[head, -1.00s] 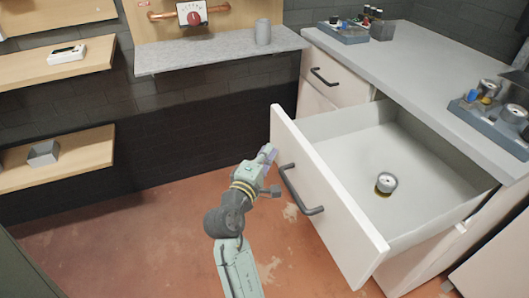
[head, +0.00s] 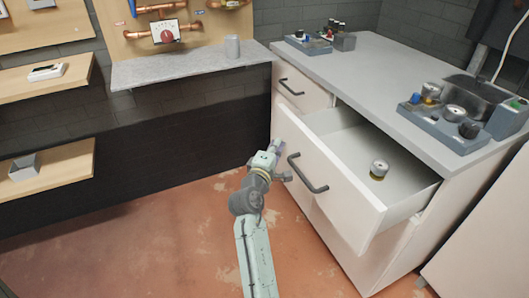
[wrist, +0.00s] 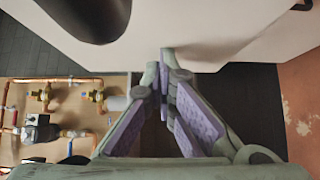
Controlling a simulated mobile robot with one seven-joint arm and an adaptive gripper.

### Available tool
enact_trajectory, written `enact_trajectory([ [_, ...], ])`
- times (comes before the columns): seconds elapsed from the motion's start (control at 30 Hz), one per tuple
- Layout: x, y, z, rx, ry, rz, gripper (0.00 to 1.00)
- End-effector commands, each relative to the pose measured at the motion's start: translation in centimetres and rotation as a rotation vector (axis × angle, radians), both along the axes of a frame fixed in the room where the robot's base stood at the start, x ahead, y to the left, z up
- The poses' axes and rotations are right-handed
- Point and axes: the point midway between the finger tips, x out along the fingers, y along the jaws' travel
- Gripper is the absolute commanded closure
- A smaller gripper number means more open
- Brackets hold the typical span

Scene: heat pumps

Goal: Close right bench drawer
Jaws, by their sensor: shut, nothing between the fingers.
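The white right bench drawer (head: 332,187) stands partly open under the grey worktop in the head view. A round metal-topped part (head: 379,169) sits inside it. Its dark bar handle (head: 307,173) is on the front panel. My gripper (head: 279,149) is at the left part of the drawer front, left of the handle. In the wrist view my gripper (wrist: 165,60) has its purple-padded fingers together at the tips, with nothing between them. The tips are at the white drawer front (wrist: 220,30); I cannot tell if they touch. The dark handle (wrist: 95,15) is at the upper left there.
A closed drawer (head: 301,92) with its own handle is behind. The worktop (head: 385,65) carries blue-grey trays of parts (head: 455,115). A grey shelf (head: 185,65) with a cylinder (head: 232,46) is on the wall. The reddish floor (head: 140,245) is clear at left.

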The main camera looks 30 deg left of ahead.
Motion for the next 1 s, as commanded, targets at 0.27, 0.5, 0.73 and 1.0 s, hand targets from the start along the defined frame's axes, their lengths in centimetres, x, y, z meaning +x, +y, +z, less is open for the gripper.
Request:
enact_trajectory([
  [0.27,6.4,-5.0,0.5,0.001,0.001,-0.009,1.0],
  [0.5,11.2,-8.7,0.4,0.0,0.001,-0.008,1.0],
  [0.73,14.5,-11.2,0.2,0.001,0.001,-0.004,1.0],
  [1.0,16.4,-12.6,0.1,0.001,0.0,-0.002,1.0],
])
